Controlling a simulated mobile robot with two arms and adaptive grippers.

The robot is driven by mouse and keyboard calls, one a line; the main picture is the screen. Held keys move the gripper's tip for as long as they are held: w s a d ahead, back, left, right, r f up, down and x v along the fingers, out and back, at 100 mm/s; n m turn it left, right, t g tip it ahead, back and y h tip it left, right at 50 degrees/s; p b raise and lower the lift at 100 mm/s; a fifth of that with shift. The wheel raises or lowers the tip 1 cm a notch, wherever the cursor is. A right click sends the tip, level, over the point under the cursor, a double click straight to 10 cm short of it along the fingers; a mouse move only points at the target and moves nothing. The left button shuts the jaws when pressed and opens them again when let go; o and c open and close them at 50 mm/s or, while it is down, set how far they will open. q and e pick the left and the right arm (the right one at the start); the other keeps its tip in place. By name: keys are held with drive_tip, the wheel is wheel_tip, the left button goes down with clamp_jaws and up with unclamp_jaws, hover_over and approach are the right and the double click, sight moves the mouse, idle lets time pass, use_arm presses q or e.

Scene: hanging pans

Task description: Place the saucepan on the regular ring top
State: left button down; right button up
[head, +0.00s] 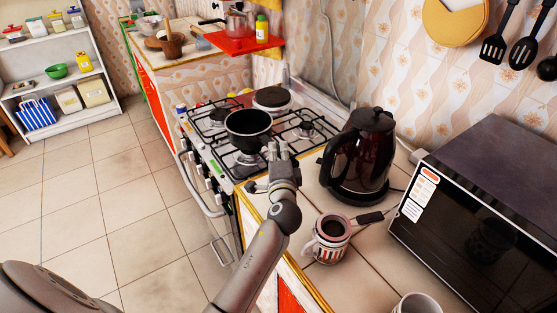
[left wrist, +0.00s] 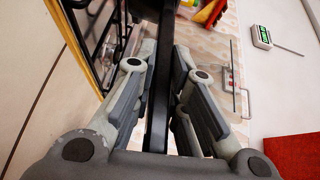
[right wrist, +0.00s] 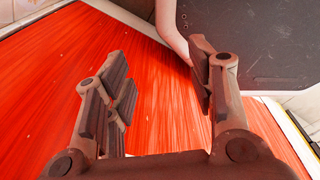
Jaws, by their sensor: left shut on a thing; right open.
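The black saucepan (head: 249,122) is over the gas stove (head: 206,172), roughly level. My left gripper (head: 281,152) is shut on its dark handle, which runs between the fingers in the left wrist view (left wrist: 160,90). The pan is above the grates, between several burners; whether its base touches the grate cannot be told. Visible burners include one below the pan (head: 246,160), one to its right (head: 307,130) and a dark round plate (head: 272,97) behind it. Which is the regular ring is unclear. My right gripper (right wrist: 162,65) is open and empty, in front of a red panel.
A dark kettle (head: 361,155) stands right of the stove, close to my left gripper. A striped mug (head: 332,238) and a microwave (head: 480,200) are on the counter. A red shelf (head: 238,42) with a pot and bottle is behind. The tiled floor (head: 90,190) at left is clear.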

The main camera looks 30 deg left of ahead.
use_arm(q)
wheel_tip(320, 180, down, 2)
drive_tip(key=shift+f, duration=0.2)
drive_tip(key=shift+f+b, duration=0.2)
drive_tip(key=shift+b, duration=0.1)
drive_tip(key=c, duration=1.5)
unclamp_jaws()
drive_tip(key=shift+s, duration=0.1)
drive_tip(key=shift+o, duration=0.2)
drive_tip(key=shift+r, duration=0.1)
